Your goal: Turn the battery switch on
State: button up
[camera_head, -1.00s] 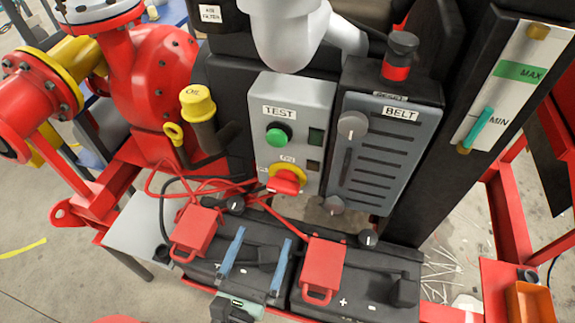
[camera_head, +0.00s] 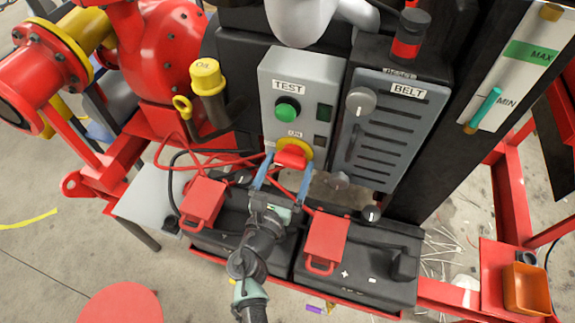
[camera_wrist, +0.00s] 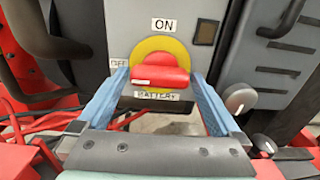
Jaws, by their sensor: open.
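The battery switch (camera_head: 292,156) is a red handle on a yellow disc, low on the grey TEST panel (camera_head: 302,68). In the wrist view the switch (camera_wrist: 160,74) has ON above it, OFF at its left and BATTERY below it. Its red grip looks to lie crosswise, left to right. My gripper (camera_head: 285,168) has its blue fingers pointing up at the switch, in front of the panel. In the wrist view my gripper (camera_wrist: 160,82) is open, with one finger on each side of the red handle. I cannot tell whether the fingers touch it.
A green button (camera_head: 287,108) sits above the switch. The BELT guard (camera_head: 384,130) with grey knobs is close at the right. Batteries with red terminal covers (camera_head: 326,238) and loose red cables (camera_head: 228,157) lie below. A yellow OIL cap (camera_head: 206,77) is at the left.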

jog(key=c, duration=1.1)
jog(key=shift+o, duration=0.2)
jog(key=shift+f+m+b, duration=0.1)
jog(key=shift+m+b, duration=0.2)
jog(key=shift+b, duration=0.05)
jog(key=m+b, duration=0.3)
jog(key=shift+f+m, duration=0.1)
jog(key=shift+m, duration=0.3)
jog(key=m+b, duration=0.3)
jog(key=m, duration=0.1)
jog(key=shift+m, duration=0.3)
jog(key=m+b, duration=0.3)
jog(key=m, duration=0.1)
jog(key=shift+b, duration=0.35)
jog(key=shift+m+b, duration=1.6)
jog(key=shift+m, duration=0.9)
